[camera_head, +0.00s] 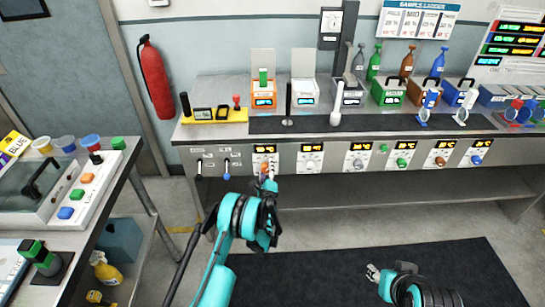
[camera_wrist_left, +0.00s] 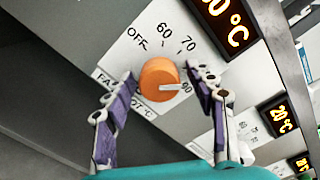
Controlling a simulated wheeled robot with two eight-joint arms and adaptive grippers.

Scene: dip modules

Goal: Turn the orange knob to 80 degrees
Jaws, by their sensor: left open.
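In the head view the left gripper (camera_head: 268,188) is at the bench front, just below the knob's panel. The display (camera_wrist_left: 225,20) above the dial is lit, its number partly cut off. My right gripper (camera_head: 374,272) is low over the dark mat, its jaws unclear.
More knobs with lit displays run rightward along the bench front, among them a green knob (camera_head: 402,162) and a blue knob (camera_head: 476,160). Two small levers (camera_head: 199,168) are left of the orange knob. A side table (camera_head: 112,180) stands at left. Floor before the bench is open.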

